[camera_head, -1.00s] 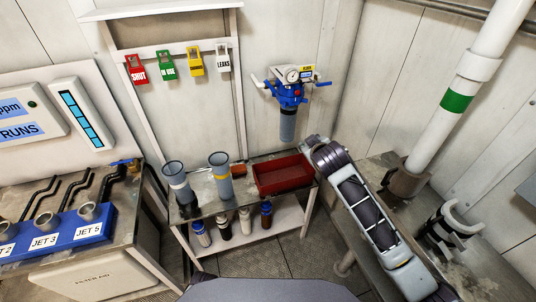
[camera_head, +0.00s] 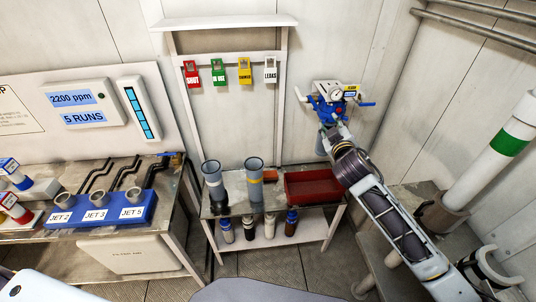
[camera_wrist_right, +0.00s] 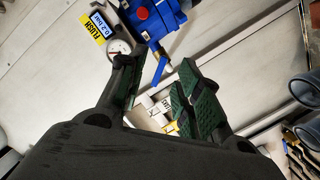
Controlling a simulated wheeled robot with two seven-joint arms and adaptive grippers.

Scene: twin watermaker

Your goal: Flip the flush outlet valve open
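The blue flush unit (camera_head: 328,105) hangs on the back wall in the head view, with a round gauge (camera_head: 336,97) and side levers. In the right wrist view, its blue body (camera_wrist_right: 158,18) is at the top, beside a yellow FLUSH label (camera_wrist_right: 93,30). A blue lever with a brass-coloured end (camera_wrist_right: 160,68) points down between my right fingertips. My right gripper (camera_wrist_right: 156,62) is open, one finger on each side of that lever; contact cannot be told. In the head view, my right gripper (camera_head: 335,132) covers part of the filter bowl. My left gripper is out of view.
A red tray (camera_head: 312,187) and two grey cups (camera_head: 255,182) stand on the low bench below. Coloured tags (camera_head: 219,72) hang at left. A white pipe with a green band (camera_head: 510,140) rises at right.

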